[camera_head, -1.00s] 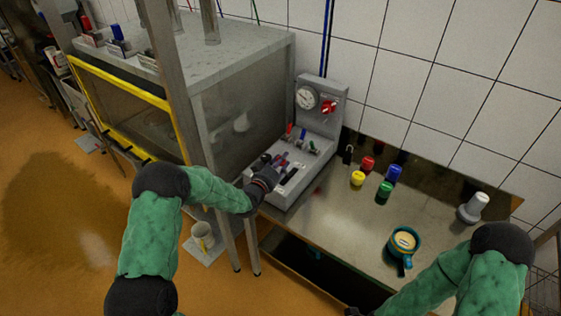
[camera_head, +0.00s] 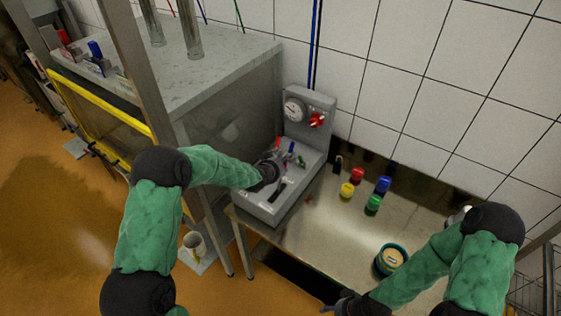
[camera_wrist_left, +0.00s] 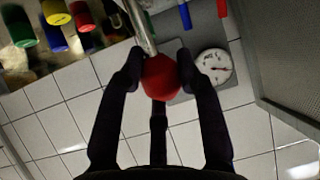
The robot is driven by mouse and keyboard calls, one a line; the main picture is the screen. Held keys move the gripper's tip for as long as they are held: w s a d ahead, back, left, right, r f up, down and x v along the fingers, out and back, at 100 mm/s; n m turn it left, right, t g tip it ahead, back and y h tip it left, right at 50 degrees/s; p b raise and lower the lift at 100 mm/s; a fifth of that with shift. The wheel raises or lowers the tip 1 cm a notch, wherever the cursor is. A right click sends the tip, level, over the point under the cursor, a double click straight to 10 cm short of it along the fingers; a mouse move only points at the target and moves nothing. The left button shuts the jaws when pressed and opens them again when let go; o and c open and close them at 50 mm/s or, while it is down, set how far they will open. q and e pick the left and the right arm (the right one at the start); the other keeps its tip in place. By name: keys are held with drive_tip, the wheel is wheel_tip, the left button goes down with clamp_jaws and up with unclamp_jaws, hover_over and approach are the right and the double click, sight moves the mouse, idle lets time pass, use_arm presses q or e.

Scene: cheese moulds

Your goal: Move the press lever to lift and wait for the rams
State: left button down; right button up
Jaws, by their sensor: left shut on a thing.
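The grey press control box (camera_head: 268,212) stands on the steel bench beside the press cabinet. It has a slot, small coloured valve handles, and a raised back with a gauge (camera_head: 294,110). My left gripper (camera_head: 268,172) reaches over the box's left side. In the left wrist view its fingers close around a red ball knob (camera_wrist_left: 160,82) on a metal lever rod (camera_wrist_left: 142,25). The head view hides the knob behind the gripper. My right gripper (camera_head: 348,304) is dark and low at the bottom edge; its fingers are unclear. The rams (camera_head: 188,28) show as metal columns above the cabinet.
Red (camera_head: 357,174), yellow (camera_head: 347,190), blue (camera_head: 383,185) and green (camera_head: 373,204) capped items stand right of the box. A teal cup (camera_head: 391,259) is near my right forearm. A red switch (camera_head: 317,119) is beside the gauge. A mug (camera_head: 194,244) stands low left.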

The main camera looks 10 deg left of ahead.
use_arm(q)
drive_tip(key=shift+w+d+r+g+y+p, duration=0.15)
drive_tip(key=shift+w+g+p, duration=0.6)
drive_tip(key=shift+p, duration=1.65)
drive_tip(key=shift+w+d+r+g+y+p, duration=0.2)
drive_tip(key=shift+w+p, duration=0.95)
drive_tip(key=shift+p, duration=1.25)
drive_tip(key=shift+f, duration=0.2)
drive_tip(key=c, duration=0.9)
unclamp_jaws()
drive_tip(key=shift+d+f, duration=0.1)
drive_tip(key=shift+f, duration=0.25)
drive_tip(key=shift+s, duration=0.2)
drive_tip(key=v, duration=1.1)
drive_tip(key=shift+s+r, duration=0.2)
drive_tip(key=shift+r, duration=0.2)
